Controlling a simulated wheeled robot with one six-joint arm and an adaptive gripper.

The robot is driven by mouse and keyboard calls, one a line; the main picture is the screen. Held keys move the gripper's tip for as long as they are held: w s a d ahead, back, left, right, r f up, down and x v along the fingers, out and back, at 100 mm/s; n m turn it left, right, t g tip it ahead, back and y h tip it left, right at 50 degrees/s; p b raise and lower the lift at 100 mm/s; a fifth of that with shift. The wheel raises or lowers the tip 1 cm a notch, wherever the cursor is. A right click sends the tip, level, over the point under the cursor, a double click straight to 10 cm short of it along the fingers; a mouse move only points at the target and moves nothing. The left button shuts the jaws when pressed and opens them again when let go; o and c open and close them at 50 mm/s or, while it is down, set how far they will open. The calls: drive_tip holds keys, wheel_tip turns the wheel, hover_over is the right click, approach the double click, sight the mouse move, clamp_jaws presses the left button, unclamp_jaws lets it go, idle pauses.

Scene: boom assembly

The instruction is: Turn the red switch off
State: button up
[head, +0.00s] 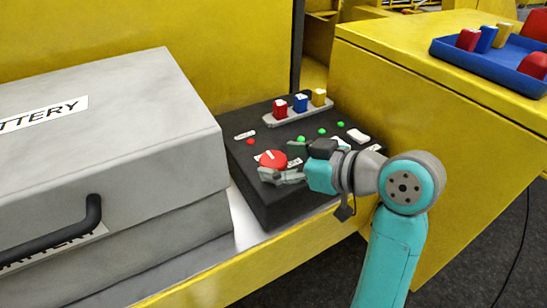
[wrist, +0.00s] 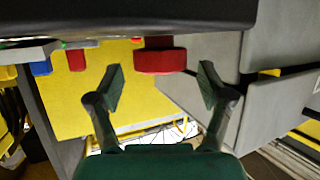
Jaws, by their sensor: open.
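The red switch (head: 273,159) is a round red knob with a white pointer mark, on top of the black control box (head: 258,196). The mark slants toward the upper left. My gripper (head: 275,177) is at the near side of the knob, its fingers partly overlapping the knob's lower edge in the head view. In the wrist view the knob (wrist: 158,60) sits between the two spread fingertips of my gripper (wrist: 160,80), slightly beyond them. The fingers are open and hold nothing. I cannot tell whether either finger touches the knob.
Red, blue and yellow blocks (head: 301,104) stand on a grey strip at the box's back. Small green and red lights dot the panel. A large grey battery case (head: 110,120) stands close on the left. A blue tray (head: 490,67) sits on the yellow cabinet at right.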

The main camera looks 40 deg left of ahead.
drive_tip(key=shift+x, duration=1.25)
drive_tip(key=c, duration=1.2)
